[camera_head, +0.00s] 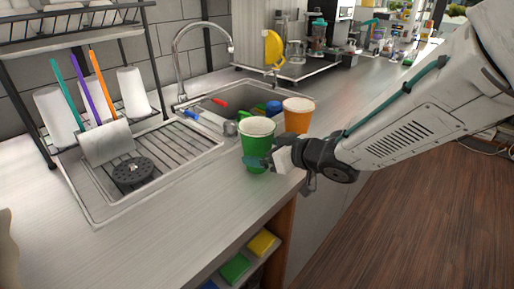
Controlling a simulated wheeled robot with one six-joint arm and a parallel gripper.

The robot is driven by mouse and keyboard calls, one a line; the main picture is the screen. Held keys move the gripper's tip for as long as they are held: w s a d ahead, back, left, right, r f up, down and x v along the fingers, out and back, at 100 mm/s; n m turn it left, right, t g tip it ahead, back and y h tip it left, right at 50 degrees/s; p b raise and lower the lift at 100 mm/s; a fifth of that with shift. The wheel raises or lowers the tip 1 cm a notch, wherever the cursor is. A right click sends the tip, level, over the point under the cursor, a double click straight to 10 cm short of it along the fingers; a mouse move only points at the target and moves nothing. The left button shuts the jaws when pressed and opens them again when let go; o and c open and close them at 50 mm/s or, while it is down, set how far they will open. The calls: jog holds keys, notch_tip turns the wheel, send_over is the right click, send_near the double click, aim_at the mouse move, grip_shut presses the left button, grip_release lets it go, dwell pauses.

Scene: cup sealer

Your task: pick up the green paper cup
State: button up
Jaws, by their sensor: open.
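The green paper cup (257,136) stands upright on the counter, near its front edge and in front of the sink. Its pale open top shows. My gripper (264,162) is at the cup's lower right side, with a dark teal fingertip across the front of the cup. The jaws are open. The far finger is hidden, and I cannot tell whether either finger touches the cup.
An orange cup (298,115) stands close behind the green cup to the right. The sink (207,104) with several coloured items lies behind. A drying rack (147,170) is at the left. The counter (190,225) in the left foreground is clear.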

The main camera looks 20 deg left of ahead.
jog(key=shift+x, duration=1.1)
jog(key=c, duration=1.1)
jog(key=shift+r, duration=0.1)
